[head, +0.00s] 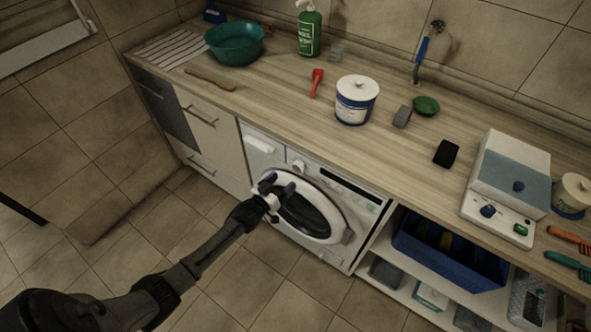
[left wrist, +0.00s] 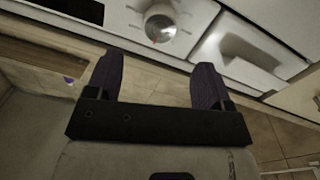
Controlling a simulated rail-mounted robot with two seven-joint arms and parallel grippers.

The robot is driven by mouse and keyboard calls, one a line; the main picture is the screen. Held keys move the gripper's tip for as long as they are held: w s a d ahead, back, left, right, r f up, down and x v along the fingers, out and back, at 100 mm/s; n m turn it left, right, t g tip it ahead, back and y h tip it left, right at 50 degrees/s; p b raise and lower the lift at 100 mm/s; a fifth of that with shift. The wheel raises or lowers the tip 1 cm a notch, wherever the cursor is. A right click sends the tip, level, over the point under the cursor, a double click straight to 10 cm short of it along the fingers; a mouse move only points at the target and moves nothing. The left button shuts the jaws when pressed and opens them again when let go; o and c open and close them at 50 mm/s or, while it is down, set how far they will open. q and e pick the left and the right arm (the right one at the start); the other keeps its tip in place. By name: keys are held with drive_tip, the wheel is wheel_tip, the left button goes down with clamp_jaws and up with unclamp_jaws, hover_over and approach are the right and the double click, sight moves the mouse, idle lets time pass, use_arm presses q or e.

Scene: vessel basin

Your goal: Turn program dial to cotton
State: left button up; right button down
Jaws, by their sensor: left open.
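The washing machine (head: 330,205) stands under the counter, with a round door. Its program dial (head: 298,167) is a small pale knob on the front panel, between the detergent drawer (head: 264,145) and the dark display (head: 345,188). In the left wrist view the dial (left wrist: 160,27) is a silver knob with a red mark; any program labels are too small to read. My left gripper (head: 279,185) is open and empty in front of the machine, just below the dial. In the left wrist view its two dark fingers (left wrist: 156,75) point towards the dial, apart from it. My right gripper is not in view.
The wooden counter (head: 290,105) overhangs the machine and carries a teal bowl (head: 235,42), a white canister (head: 356,99) and other items. Drawers (head: 213,140) are left of the machine. An open shelf with a blue crate (head: 447,255) is to its right. The tiled floor in front is clear.

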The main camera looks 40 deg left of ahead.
sight(297, 169)
use_arm(q)
drive_tip(key=w+b, duration=0.1)
drive_tip(key=w, duration=0.6)
drive_tip(key=shift+w, duration=0.25)
drive_tip(key=shift+c, duration=0.3)
drive_tip(key=c, duration=0.9)
drive_tip(key=shift+o, duration=0.2)
drive_tip(key=shift+m, duration=0.3)
drive_tip(key=m, duration=0.3)
drive_tip(key=shift+r+p, duration=0.1)
drive_tip(key=shift+p, duration=0.3)
drive_tip(key=m, duration=0.4)
drive_tip(key=shift+d, duration=0.1)
drive_tip(key=shift+m+g, duration=0.3)
drive_tip(key=shift+m, duration=0.2)
